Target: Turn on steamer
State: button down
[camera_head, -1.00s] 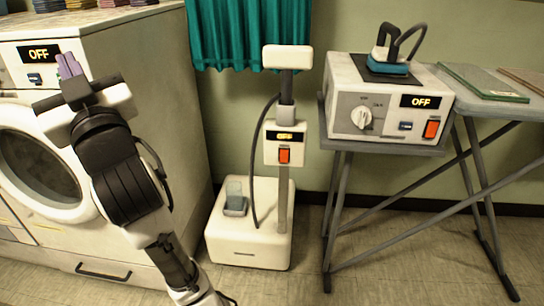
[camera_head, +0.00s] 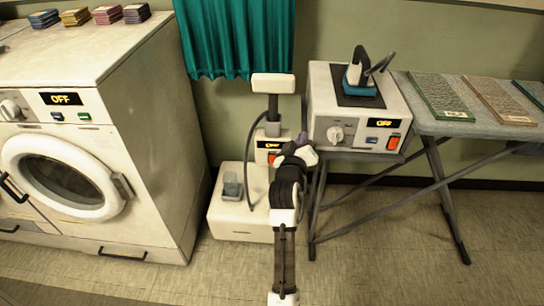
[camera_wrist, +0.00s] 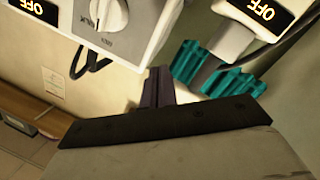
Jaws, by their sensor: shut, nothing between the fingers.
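The steamer (camera_head: 240,218) is a white floor unit with a pole, a white head (camera_head: 273,83) and a control box (camera_head: 262,146) whose display reads OFF. Its orange switch (camera_head: 271,158) is partly hidden by my arm in the head view. The box also shows at the upper right of the wrist view (camera_wrist: 232,40), with its display reading OFF and its switch out of frame. My gripper (camera_head: 303,139) is shut and empty, just right of the control box in the head view. Its dark fingers also show in the wrist view (camera_wrist: 158,84).
Right of the steamer, an ironing unit (camera_head: 350,119) with a dial, an OFF display and an orange switch sits close to my gripper on an ironing board (camera_head: 455,129). A white washer (camera_head: 150,200) stands left, also reading OFF. A teal curtain (camera_head: 235,40) hangs behind.

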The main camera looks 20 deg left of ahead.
jog(key=s+a+f+n+y, duration=0.1)
jog(key=s+a+f+n, duration=0.1)
jog(key=f+n, duration=0.2)
jog(key=s+a+f+n+g+y+p, duration=0.1)
jog(key=s+a+f+n, duration=0.1)
jog(key=f, duration=0.7)
jog(key=s+a+f+n+y, duration=0.1)
jog(key=s+a+f+n, duration=0.2)
jog(key=f+n, duration=0.3)
jog(key=shift+s+f+n+g, duration=0.3)
jog(key=shift+s+f, duration=0.05)
jog(key=shift+s, duration=0.1)
jog(key=shift+w+a, duration=0.1)
jog(key=shift+w, duration=0.05)
